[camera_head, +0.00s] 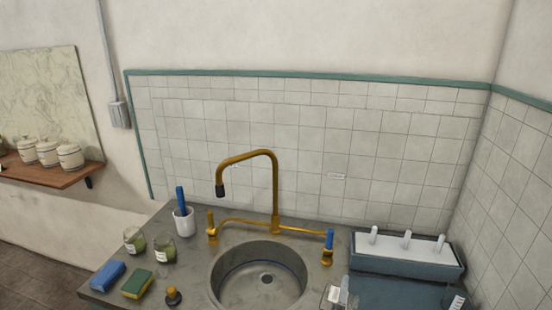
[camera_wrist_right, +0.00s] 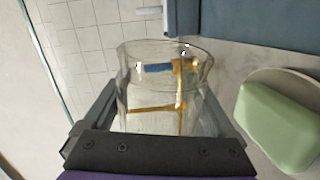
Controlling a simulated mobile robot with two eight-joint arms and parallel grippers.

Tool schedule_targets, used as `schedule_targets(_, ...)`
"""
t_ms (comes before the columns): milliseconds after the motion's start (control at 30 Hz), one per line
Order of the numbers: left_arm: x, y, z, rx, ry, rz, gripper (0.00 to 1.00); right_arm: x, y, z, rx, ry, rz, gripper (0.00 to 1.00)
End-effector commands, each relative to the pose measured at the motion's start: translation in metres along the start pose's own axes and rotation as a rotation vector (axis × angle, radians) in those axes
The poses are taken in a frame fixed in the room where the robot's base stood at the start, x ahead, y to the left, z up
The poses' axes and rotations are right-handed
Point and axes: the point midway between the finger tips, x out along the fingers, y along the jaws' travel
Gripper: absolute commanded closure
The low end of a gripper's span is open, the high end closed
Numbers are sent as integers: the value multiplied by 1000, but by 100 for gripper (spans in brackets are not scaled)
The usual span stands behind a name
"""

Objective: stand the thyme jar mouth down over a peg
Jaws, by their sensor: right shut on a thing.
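A clear glass jar (camera_wrist_right: 165,85) is held between the fingers of my right gripper (camera_wrist_right: 155,125) in the right wrist view; its open rim faces away from the wrist. In the head view a clear jar with a pale label (camera_head: 336,296) shows at the bottom edge, largely cut off. I cannot read its label to tell whether it is the thyme jar. White pegs (camera_head: 407,240) stand on a white-topped rack (camera_head: 400,262) at the right, with no jar over them. Two glass jars with green contents, one at the left (camera_head: 134,241) and one beside it (camera_head: 163,250), stand left of the sink. My left gripper is not in view.
The sink (camera_head: 258,280) and brass tap (camera_head: 275,190) lie left of the rack. A blue sponge (camera_head: 107,275), a green-topped sponge (camera_head: 138,284) and a white cup with a blue brush (camera_head: 184,221) are farther left. A green bar (camera_wrist_right: 280,125) shows in the right wrist view.

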Motion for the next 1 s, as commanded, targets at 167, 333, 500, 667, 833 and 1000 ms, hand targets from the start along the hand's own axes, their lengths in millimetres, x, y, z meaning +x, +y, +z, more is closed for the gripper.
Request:
schedule_targets(167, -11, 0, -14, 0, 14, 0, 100, 1, 6, -2, 329, 2, -18, 84)
schedule_targets(333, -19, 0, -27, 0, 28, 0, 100, 2, 9, -2, 646, 3, -37, 84)
schedule_targets(500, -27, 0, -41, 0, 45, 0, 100, 2, 11, -3, 965, 5, -58, 84)
schedule_targets(667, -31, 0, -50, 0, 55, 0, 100, 1, 11, -2, 1244, 3, -77, 84)
schedule_targets(833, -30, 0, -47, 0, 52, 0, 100, -1, 9, -1, 1393, 1, -88, 84)
schedule_targets(1000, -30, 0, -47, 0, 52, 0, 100, -1, 9, -1, 1407, 1, -89, 84)
